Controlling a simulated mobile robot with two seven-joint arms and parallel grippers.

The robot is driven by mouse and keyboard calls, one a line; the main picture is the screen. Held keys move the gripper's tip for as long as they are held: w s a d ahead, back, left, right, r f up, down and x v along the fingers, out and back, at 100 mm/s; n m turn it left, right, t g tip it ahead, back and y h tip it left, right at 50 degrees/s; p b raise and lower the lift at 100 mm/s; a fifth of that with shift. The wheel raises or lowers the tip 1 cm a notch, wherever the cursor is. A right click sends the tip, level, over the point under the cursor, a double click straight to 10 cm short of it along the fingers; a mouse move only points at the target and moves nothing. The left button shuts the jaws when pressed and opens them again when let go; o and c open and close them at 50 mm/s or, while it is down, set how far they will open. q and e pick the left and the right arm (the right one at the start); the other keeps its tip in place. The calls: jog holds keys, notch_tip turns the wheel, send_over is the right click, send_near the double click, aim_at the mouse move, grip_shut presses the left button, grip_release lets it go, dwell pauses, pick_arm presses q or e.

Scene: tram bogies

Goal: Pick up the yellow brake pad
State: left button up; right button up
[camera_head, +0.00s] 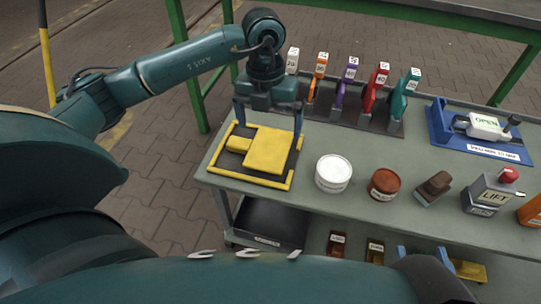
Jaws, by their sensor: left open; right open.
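A flat yellow block (268,151), which I take to be the yellow brake pad, lies on a black mat with a yellow border at the near left corner of the table. A smaller yellow piece (238,145) touches its left side. My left gripper (269,122) points down over the mat's far part. Its two dark blue fingers are wide apart with nothing between them, and I cannot tell its exact height above the block. My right gripper is not visible.
A rack (350,118) of several labelled coloured tools stands behind. A white tub (333,173), a brown tub (385,184), a brush-like block (434,188) and a grey LIFT can (490,193) stand rightward. A blue tray (475,150) lies far right. A lower shelf holds small labelled items.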

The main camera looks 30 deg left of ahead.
pick_arm(q)
jog(key=a+f, duration=0.2)
jog(key=b, duration=0.2)
send_over(266, 159)
jog(key=shift+y, duration=0.3)
notch_tip(266, 159, down, 5)
jog(key=shift+s+f, duration=0.1)
jog(key=shift+s, duration=0.05)
notch_tip(266, 159, down, 5)
jog(key=shift+r+b, duration=0.15)
jog(key=shift+b, duration=0.75)
jog(key=shift+f, duration=0.5)
pick_arm(e)
jog(key=a+n+t+y, duration=0.1)
jog(key=n+t+y, duration=0.1)
jog(key=shift+s+a+y, duration=0.1)
jog(key=shift+a+y, duration=0.25)
jog(key=shift+y, duration=0.05)
pick_arm(q)
jog(key=shift+c, duration=0.4)
jog(key=shift+r, duration=0.1)
jog(key=c, duration=1)
